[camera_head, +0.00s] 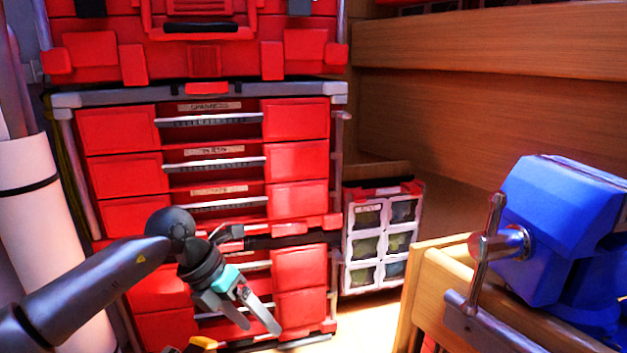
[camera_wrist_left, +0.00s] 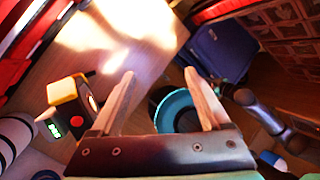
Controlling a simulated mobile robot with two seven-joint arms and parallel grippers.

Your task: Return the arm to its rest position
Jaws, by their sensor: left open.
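My left gripper (camera_head: 258,314) hangs in front of the lower drawers of the red tool cabinet, its fingers pointing down. In the left wrist view its two fingers (camera_wrist_left: 162,90) are spread apart with nothing between them. My left arm comes in from the lower left of the head view. My right gripper does not show in either view.
The red tool cabinet (camera_head: 210,215) stands close behind my left gripper. A white organiser (camera_head: 379,240) stands right of it. A blue vise (camera_head: 560,215) is on a wooden bench at the right. The left wrist view shows a teal-rimmed bucket (camera_wrist_left: 172,108) and a blue case (camera_wrist_left: 222,50) below.

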